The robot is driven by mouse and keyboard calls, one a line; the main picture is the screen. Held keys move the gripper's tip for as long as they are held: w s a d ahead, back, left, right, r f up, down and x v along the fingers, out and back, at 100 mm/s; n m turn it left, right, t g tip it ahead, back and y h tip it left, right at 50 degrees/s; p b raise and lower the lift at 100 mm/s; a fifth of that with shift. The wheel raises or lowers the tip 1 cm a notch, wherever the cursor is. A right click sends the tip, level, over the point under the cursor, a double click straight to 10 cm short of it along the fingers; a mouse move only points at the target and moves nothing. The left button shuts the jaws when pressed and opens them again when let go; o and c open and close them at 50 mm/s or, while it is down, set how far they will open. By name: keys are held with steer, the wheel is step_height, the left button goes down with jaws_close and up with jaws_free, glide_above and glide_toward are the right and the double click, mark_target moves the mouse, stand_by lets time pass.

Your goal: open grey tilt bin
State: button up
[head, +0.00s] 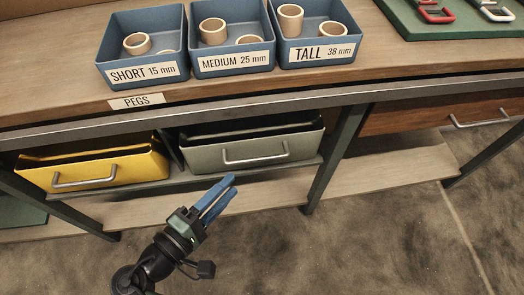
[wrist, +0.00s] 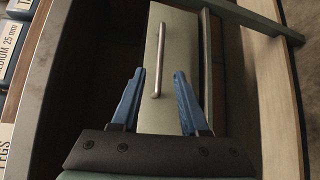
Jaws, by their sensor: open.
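The grey tilt bin (head: 215,158) hangs under the bench, right of a yellow bin. Its front carries a light metal bar handle (head: 255,152), and a dark gap shows along its top. My gripper (head: 230,183) is open and empty, below and a little left of the handle in the head view. In the wrist view the grey bin front (wrist: 180,55) and its handle (wrist: 158,62) lie ahead. The lower end of the handle lines up between the two blue fingers (wrist: 160,73). The fingers look apart from the handle; the exact distance is hard to tell.
A yellow bin (head: 125,173) with a handle is at left. A dark bench leg (head: 333,150) stands just right of the grey bin, with a low shelf (head: 270,190) below. Blue peg trays (head: 143,50) sit on the bench top. A wooden drawer (head: 430,115) is at right.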

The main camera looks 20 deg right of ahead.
mark_target(257, 158)
steer(key=shift+b+x, duration=1.5)
steer(key=shift+x, duration=3.85)
jaws_close()
steer(key=shift+a, duration=0.1)
